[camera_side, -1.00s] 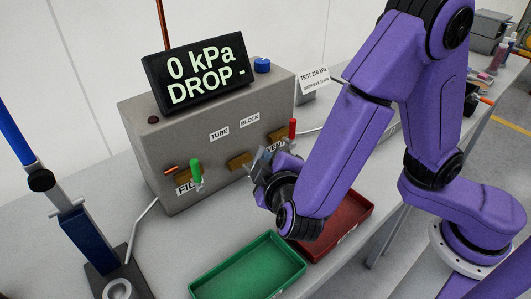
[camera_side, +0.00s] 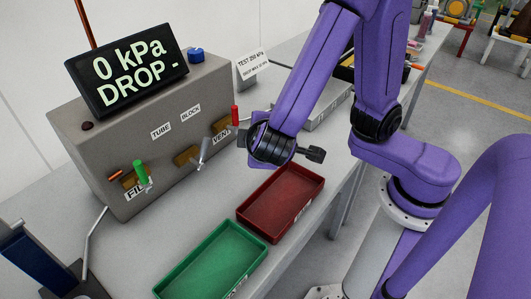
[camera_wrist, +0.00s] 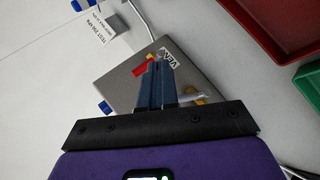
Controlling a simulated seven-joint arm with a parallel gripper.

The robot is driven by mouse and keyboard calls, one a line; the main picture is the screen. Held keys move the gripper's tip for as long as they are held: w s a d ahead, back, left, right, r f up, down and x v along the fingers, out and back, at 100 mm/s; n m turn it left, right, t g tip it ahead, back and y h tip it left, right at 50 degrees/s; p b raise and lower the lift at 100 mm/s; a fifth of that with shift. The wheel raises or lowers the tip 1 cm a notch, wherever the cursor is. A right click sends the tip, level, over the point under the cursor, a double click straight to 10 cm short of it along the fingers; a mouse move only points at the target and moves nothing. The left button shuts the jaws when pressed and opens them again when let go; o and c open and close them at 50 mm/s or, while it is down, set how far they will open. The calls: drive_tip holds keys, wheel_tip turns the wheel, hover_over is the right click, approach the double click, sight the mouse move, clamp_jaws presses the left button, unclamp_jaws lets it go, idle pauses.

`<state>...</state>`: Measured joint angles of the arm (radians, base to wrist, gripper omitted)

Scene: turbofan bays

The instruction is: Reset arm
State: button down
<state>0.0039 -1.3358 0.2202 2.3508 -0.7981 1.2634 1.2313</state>
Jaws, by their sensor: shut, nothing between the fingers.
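My gripper (camera_wrist: 157,82) is shut and empty in the wrist view, its two blue-grey fingers together. They overlap the grey test box in that picture, near its VENT label (camera_wrist: 168,57) and red lever (camera_wrist: 142,69). In the side view my wrist is right of the test box (camera_side: 110,170), beyond the red tray; the fingers are mostly hidden there. The box display (camera_side: 125,70) reads 0 kPa, DROP -. A green lever (camera_side: 141,172) is at FILL, a grey lever (camera_side: 204,149) in the middle, and the red lever (camera_side: 235,115) stands upright by VENT.
A red tray (camera_side: 283,236) and a green tray (camera_side: 163,292) lie in front of the box, both empty where seen. A test card (camera_side: 252,66) stands behind it. A blue-and-dark stand (camera_side: 35,262) is at the lower left. Bare bench shows around the trays.

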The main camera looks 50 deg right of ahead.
drive_tip(key=s+d+n+g+y, duration=0.5)
drive_tip(key=s+d+g+y, duration=0.2)
drive_tip(key=s, duration=0.7)
drive_tip(key=shift+s+d+r+y, duration=0.25)
drive_tip(key=shift+d+r+y, duration=0.1)
drive_tip(key=shift+d, duration=0.55)
